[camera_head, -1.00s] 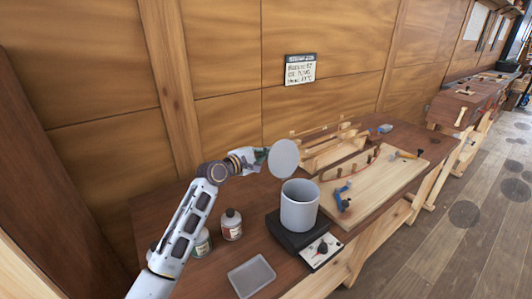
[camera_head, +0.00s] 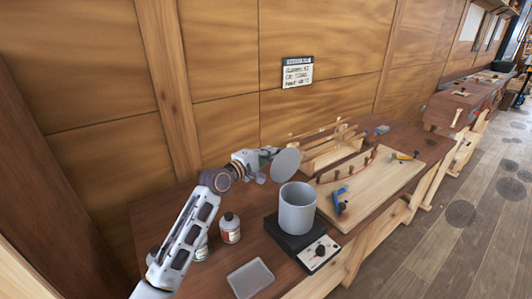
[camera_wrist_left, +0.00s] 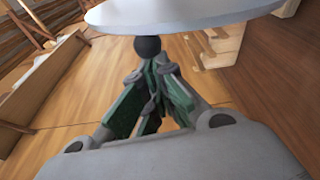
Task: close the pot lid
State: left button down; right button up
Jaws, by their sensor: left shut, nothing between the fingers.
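The grey pot (camera_head: 297,212) stands upright and open-topped on a dark hot plate. Its round grey lid (camera_head: 286,166) is raised and steeply tilted above the pot's back left rim; whether it touches the rim is unclear. My left gripper (camera_head: 270,153) is behind the lid, on its left. In the left wrist view the green-padded fingers (camera_wrist_left: 150,80) are closed together with nothing between them. The lid's dark round knob (camera_wrist_left: 148,46) sits just beyond the fingertips, under the pale lid edge (camera_wrist_left: 185,20). Contact there is hard to tell. My right gripper is out of view.
The hot plate (camera_head: 290,238) has a dial panel at its front. Bottles (camera_head: 229,228) stand left of it, and a grey tray (camera_head: 250,278) lies in front. A board with clamps (camera_head: 370,180) and a wooden rack (camera_head: 330,150) lie to the right and behind.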

aim_at(275, 160)
pick_arm(q)
jog(key=s+d+m, duration=0.1)
jog(key=m, duration=0.1)
jog(key=s+d+r+m, duration=0.1)
jog(key=s+m, duration=0.1)
jog(key=s+d+m+t+h, duration=0.1)
jog(key=s+m, duration=0.1)
jog(key=shift+d+r+m, duration=0.3)
jog(key=shift+r+m, duration=0.1)
jog(key=s+d+f+m+g+h+b, duration=0.1)
jog(key=s+d+f+m+h+b, duration=0.2)
jog(key=s+m, duration=0.4)
jog(key=d+f+m+b, duration=0.1)
jog(key=d+f+m, duration=0.1)
jog(key=m, duration=0.2)
jog(key=shift+s+d, duration=0.3)
jog(key=shift+s, duration=0.05)
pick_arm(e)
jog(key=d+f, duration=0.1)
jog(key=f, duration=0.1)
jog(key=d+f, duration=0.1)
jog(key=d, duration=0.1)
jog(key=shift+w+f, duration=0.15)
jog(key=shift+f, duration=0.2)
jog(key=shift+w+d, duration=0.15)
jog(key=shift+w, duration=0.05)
